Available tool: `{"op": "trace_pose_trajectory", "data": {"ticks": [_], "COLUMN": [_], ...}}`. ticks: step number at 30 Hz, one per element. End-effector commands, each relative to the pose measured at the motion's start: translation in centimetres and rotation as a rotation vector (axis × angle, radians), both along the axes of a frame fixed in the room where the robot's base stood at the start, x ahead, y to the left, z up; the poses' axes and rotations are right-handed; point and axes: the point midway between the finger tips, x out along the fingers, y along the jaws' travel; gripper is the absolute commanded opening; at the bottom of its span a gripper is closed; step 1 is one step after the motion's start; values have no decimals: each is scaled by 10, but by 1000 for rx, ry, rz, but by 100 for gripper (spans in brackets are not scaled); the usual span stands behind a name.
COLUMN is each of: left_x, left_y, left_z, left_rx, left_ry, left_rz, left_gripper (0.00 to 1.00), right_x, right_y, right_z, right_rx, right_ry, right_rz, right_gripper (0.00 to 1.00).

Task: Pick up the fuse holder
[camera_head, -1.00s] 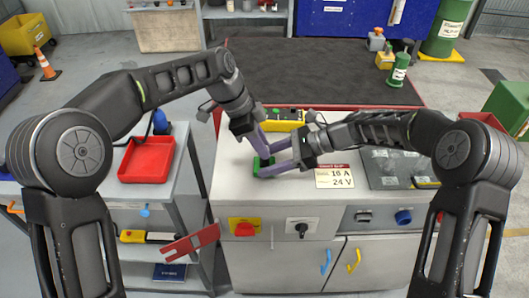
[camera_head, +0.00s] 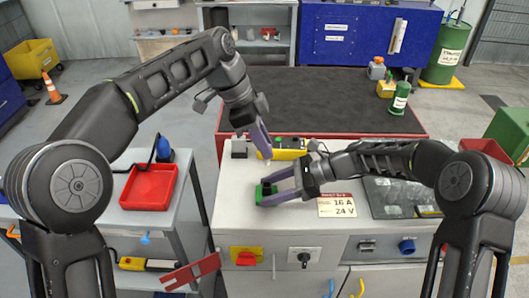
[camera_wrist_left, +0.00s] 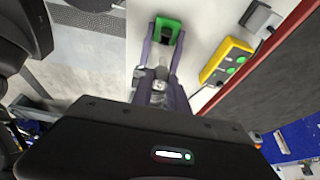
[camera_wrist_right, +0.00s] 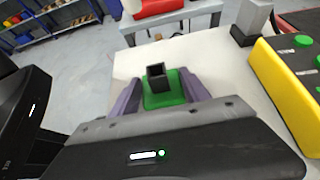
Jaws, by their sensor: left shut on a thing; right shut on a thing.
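A green block with a black square socket on top, which looks like the fuse holder (camera_head: 266,193), is on the light cabinet top. In the right wrist view the black socket (camera_wrist_right: 156,76) stands upright on the green base. My right gripper (camera_head: 270,193) is shut on the green base, one purple finger on each side. My left gripper (camera_head: 265,155) is above and behind the block, apart from it. It is shut on a small pale, shiny piece (camera_wrist_left: 160,73), seen between its fingers in the left wrist view. I cannot tell exactly what this piece is.
A yellow button box (camera_head: 291,155) stands just behind the block. A label card (camera_head: 337,206) and a dark panel (camera_head: 400,197) lie to the right. A red tray (camera_head: 148,187) sits on the left bench. A black-topped table (camera_head: 330,100) is behind.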

Motion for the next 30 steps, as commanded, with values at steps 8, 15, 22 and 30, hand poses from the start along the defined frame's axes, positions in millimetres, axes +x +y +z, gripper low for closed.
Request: {"op": "trace_pose_trajectory", "data": {"ticks": [8,15,22,30], "left_x": [0,0,0,0], "left_y": [0,0,0,0], "left_z": [0,0,0,0], "left_rx": [0,0,0,0], "left_ry": [0,0,-1,-1], "left_rz": [0,0,0,0], "left_gripper": [0,0,0,0], "right_x": [0,0,0,0], "right_y": [0,0,0,0], "right_z": [0,0,0,0], "right_rx": [0,0,0,0], "right_ry": [0,0,0,0], "right_rz": [0,0,0,0], "right_gripper": [32,32,72,80]}}
